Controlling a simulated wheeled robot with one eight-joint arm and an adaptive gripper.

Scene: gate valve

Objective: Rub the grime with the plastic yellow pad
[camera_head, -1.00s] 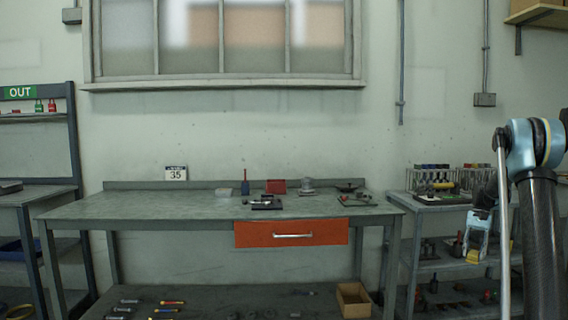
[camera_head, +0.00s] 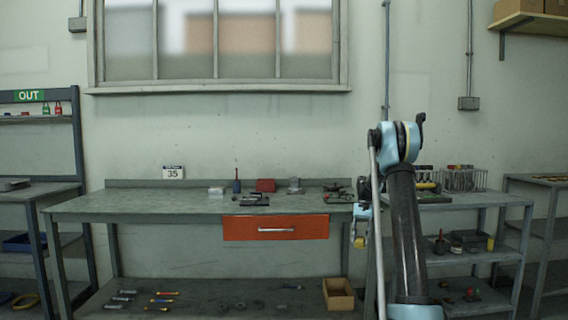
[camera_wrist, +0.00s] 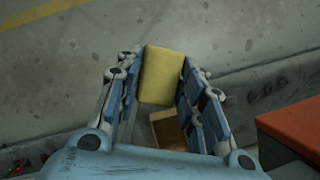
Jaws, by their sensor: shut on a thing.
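The yellow pad (camera_wrist: 161,76) is a plain yellow block between the two blue-grey fingers of my gripper (camera_wrist: 163,80) in the wrist view. The gripper is shut on it, and the pad's sides are partly covered by the fingers. In the head view my gripper (camera_head: 361,226) hangs low beside my arm, in front of the right end of the workbench, with a small bit of the yellow pad (camera_head: 359,242) showing below it. I cannot make out a distinct patch of grime in either view.
An open cardboard box (camera_head: 338,294) stands on the lower shelf. The left part of the bench top is clear.

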